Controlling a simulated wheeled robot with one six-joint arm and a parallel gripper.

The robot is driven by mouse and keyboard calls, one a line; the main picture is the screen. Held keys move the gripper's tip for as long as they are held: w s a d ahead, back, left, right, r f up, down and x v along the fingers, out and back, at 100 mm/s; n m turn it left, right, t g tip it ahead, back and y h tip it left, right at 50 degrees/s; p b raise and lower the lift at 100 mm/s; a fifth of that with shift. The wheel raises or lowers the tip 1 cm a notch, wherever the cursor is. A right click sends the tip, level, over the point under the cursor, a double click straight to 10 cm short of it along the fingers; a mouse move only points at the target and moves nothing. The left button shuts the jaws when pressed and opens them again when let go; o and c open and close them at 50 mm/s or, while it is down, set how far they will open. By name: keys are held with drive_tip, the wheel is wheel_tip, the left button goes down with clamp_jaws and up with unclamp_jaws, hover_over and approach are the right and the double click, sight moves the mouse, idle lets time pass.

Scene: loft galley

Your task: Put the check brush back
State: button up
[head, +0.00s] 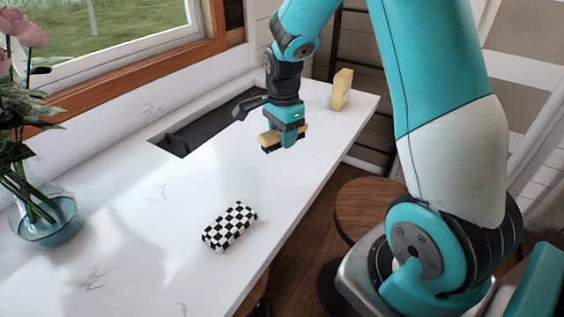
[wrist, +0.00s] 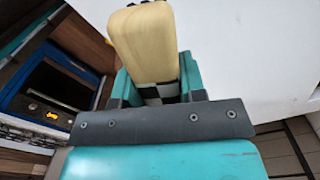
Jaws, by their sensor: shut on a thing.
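My gripper (head: 284,133) is shut on a brush (head: 269,143) with a pale wooden body and dark bristles underneath. It holds the brush over the counter, just right of the sink; any gap below it is hard to judge. In the wrist view the wooden body (wrist: 144,42) sticks out beyond the jaws, with a black-and-white patch (wrist: 150,91) showing between them. The jaws hide the rest of the brush. A black-and-white checked block (head: 229,227) lies on the counter nearer to me, apart from my gripper. I cannot tell whether it has bristles.
The white counter (head: 165,240) has a dark sink (head: 195,133) with a tap. A yellowish block (head: 342,89) stands upright near the far end. A glass vase (head: 45,220) of flowers is at left. A wooden stool (head: 372,207) stands beside the counter. The counter's middle is clear.

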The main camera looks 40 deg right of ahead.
sight(283, 175)
wheel_tip(283, 175, down, 10)
drive_tip(key=shift+f+p, duration=0.15)
drive_tip(key=shift+p, duration=0.95)
drive_tip(key=shift+f, duration=0.15)
drive_tip(key=o, duration=0.9)
